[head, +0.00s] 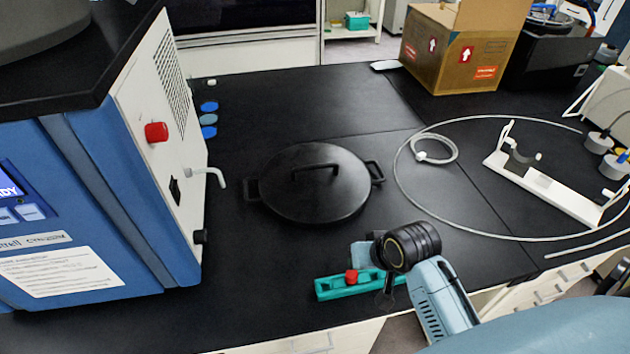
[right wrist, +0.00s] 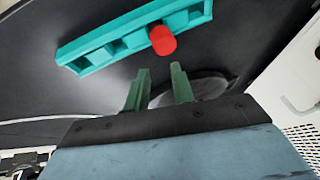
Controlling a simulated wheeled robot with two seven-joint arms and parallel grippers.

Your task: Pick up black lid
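The black lid (head: 310,205) is round, with a raised bar handle (head: 318,170) across its top and loops at its left and right sides. It lies flat on the black bench in the head view. My right arm comes in from the lower right, and its gripper is in front of the lid and to the right, apart from it. The fingers are mostly hidden in the head view. In the right wrist view, my right gripper (right wrist: 158,68) has two green fingers apart with nothing between them. My left gripper is not in view.
A teal rack (head: 325,290) with a red piece (head: 351,276) lies at the bench's front edge by my right gripper. A blue and white machine (head: 110,190) stands left of the lid. White tubing (head: 400,180) and a white stand (head: 540,182) lie right. A cardboard box (head: 440,60) stands behind.

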